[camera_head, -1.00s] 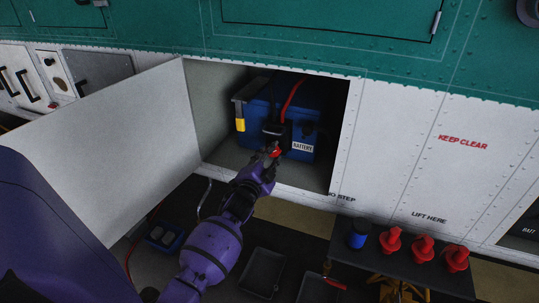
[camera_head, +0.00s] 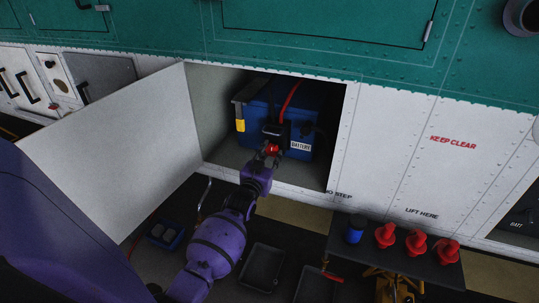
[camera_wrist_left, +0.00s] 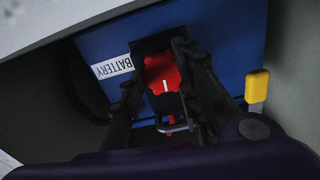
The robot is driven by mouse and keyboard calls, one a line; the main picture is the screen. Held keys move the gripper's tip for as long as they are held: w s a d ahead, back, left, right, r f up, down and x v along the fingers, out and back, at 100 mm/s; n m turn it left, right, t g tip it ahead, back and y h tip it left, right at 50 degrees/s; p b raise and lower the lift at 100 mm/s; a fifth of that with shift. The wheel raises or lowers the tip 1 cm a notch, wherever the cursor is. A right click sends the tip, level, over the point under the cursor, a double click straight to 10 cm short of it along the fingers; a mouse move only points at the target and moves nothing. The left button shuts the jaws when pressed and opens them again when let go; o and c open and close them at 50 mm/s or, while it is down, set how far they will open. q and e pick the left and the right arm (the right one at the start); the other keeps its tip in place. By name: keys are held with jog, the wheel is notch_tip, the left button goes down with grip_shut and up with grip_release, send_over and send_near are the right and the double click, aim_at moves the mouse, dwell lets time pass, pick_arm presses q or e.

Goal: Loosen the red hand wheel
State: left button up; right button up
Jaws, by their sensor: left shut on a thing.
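The red hand wheel (camera_head: 271,149) sits on the front of a blue battery (camera_head: 262,118) inside an open bay in the white fuselage side. In the left wrist view the hand wheel (camera_wrist_left: 163,80) shows a white mark on its face, with a black housing behind it. My left gripper (camera_head: 270,153) reaches into the bay opening. Its two black fingers (camera_wrist_left: 164,92) stand on either side of the wheel, shut on it. My right gripper is not in view.
The open white bay door (camera_head: 105,145) stands left of my arm. The bay's lower sill (camera_head: 300,195) lies under the wrist. A low dark table (camera_head: 345,260) with a blue can (camera_head: 355,228) and several red items (camera_head: 415,242) stands to the lower right. Dark trays (camera_head: 262,268) lie on the floor.

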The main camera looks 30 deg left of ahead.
pick_arm(q)
jog(key=shift+d+f+n, duration=0.3)
jog(key=shift+d+n, duration=0.05)
jog(key=shift+n, duration=0.25)
jog(key=o, duration=1)
jog(key=shift+d, duration=0.1)
jog(key=shift+a+r, duration=0.1)
jog(key=shift+a, duration=0.1)
jog(key=v, duration=1.2)
